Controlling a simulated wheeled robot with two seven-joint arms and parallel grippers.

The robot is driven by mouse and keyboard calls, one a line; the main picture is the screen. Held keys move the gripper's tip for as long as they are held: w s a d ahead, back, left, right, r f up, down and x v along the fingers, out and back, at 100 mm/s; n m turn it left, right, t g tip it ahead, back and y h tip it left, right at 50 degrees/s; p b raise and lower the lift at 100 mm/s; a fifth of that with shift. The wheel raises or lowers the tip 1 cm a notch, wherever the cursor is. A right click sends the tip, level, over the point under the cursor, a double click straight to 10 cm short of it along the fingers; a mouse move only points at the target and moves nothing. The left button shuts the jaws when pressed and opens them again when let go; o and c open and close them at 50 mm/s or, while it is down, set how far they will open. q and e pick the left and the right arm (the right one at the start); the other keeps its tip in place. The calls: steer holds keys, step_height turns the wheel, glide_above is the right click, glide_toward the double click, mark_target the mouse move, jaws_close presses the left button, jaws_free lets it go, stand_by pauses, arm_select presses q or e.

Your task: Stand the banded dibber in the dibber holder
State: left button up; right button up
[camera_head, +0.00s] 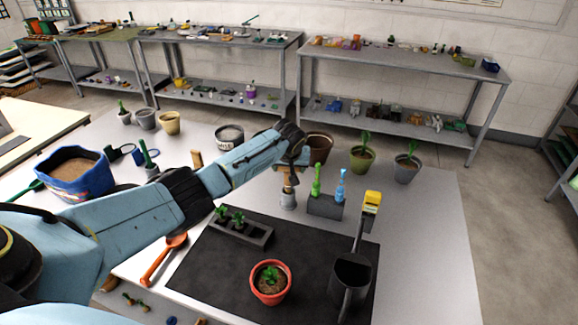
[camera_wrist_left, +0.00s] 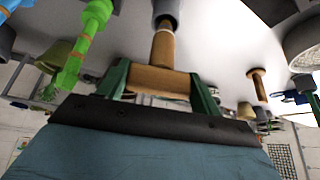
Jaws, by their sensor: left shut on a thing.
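My left gripper (camera_head: 291,167) is shut on the cross handle of a wooden dibber (camera_head: 288,180). In the left wrist view the dibber (camera_wrist_left: 162,48) shows between the green fingers (camera_wrist_left: 160,80), with a paler band near its far end. The dibber points down, roughly upright, in line with a small grey round holder (camera_head: 288,199). The holder (camera_wrist_left: 166,8) meets the dibber's end in the left wrist view. The tip is hidden, seemingly at or inside the mouth; how deep, I cannot tell. My right gripper is not in view.
Several pots stand behind. The table's right side is clear.

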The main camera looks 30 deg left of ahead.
mark_target(289, 174)
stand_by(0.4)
arm_select(q)
steer(key=shift+f+b, duration=1.2)
steer(key=shift+f, duration=0.7)
steer(key=o, duration=1.1)
steer(key=shift+r, duration=0.15)
steer(key=shift+c, duration=0.2)
steer(key=shift+s+d+r, duration=0.15)
steer(key=shift+r, duration=0.35)
steer(key=p+v, duration=0.1)
steer(key=v, duration=1.1)
steer(key=shift+p, duration=0.35)
steer(key=shift+r, duration=0.1)
steer(key=shift+s, duration=0.1)
